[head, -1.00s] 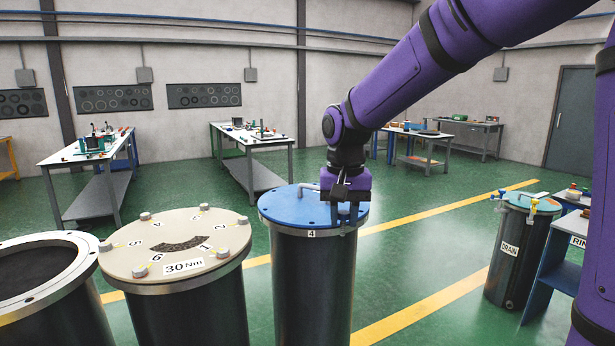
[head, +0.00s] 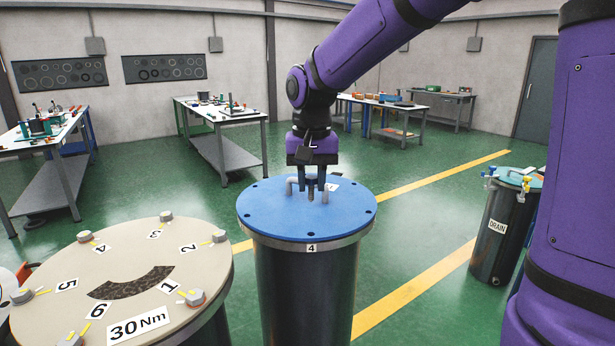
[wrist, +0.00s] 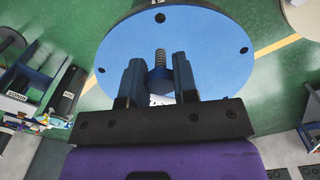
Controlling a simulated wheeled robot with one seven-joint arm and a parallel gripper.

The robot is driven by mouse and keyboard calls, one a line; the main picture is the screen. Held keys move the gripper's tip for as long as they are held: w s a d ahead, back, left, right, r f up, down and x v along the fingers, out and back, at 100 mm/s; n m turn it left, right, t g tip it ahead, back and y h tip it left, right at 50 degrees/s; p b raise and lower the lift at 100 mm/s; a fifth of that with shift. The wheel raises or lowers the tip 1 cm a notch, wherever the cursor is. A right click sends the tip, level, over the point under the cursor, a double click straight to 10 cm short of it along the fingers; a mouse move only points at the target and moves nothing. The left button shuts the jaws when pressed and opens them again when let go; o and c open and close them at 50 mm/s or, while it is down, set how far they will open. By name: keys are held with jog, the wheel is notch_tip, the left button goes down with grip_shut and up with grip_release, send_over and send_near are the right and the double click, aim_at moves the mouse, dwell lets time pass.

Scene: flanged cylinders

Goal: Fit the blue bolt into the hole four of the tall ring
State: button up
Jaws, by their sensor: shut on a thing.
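The tall cylinder with a blue lid (head: 275,215) stands upright in the middle of the head view. Its lid has a ring of dark holes near the rim, a grey handle, and a white "4" label (head: 311,247) at the front edge. My gripper (head: 317,198) is over the lid's middle, beside the handle. In the wrist view, my gripper (wrist: 158,75) is shut on the blue bolt (wrist: 160,60), holding its blue head with the grey threaded shank showing beyond. A lid hole (wrist: 160,17) lies ahead of the shank, apart from it.
A beige-lidded cylinder (head: 140,260) with numbered bolts and a "30 Nm" label stands at front left. A drain drum (head: 500,235) stands at right. Workbenches (head: 215,115) line the back. Green floor is open behind the blue-lidded cylinder.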

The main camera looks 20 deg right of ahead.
send_over(311, 227)
jog(key=s+a, duration=0.1)
jog(key=s, duration=0.2)
notch_tip(311, 227, down, 7)
dwell(0.5)
jog(key=shift+a+f, duration=0.1)
jog(key=shift+f, duration=1.8)
dwell(2.0)
jog(key=shift+r, duration=0.35)
dwell(0.9)
jog(key=shift+f, duration=0.3)
dwell(1.0)
jog(key=shift+r, duration=0.15)
